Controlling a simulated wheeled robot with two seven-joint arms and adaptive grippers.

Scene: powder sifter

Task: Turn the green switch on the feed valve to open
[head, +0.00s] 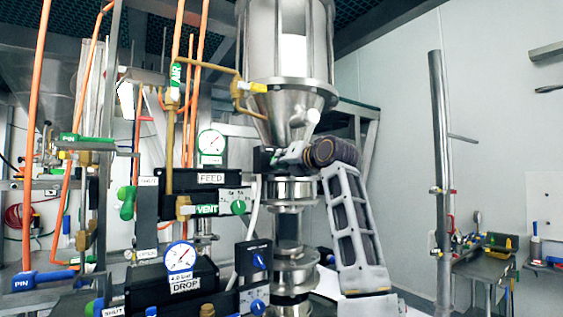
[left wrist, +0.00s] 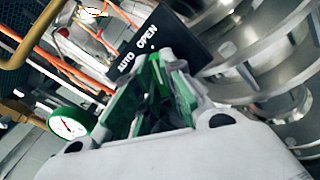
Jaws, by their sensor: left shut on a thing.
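My left gripper (head: 284,156) is up at the steel column, just under the hopper cone, beside a small black box (head: 267,159). In the left wrist view the gripper (left wrist: 158,85) is shut on the green switch (left wrist: 154,72), which sits between the fingers. The switch is in front of a black plate (left wrist: 170,36) lettered AUTO and OPEN. The fingers hide most of the switch, so I cannot tell which word it points to. In the head view the gripper hides the switch. My right gripper is not in view.
The steel hopper (head: 290,95) and ringed column (head: 290,222) stand close to the gripper. To the left are the FEED box (head: 185,181), a gauge (head: 211,142), another green knob (head: 238,207), blue knobs (head: 258,262) and orange pipes. Space right of my arm is open up to a steel post (head: 439,150).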

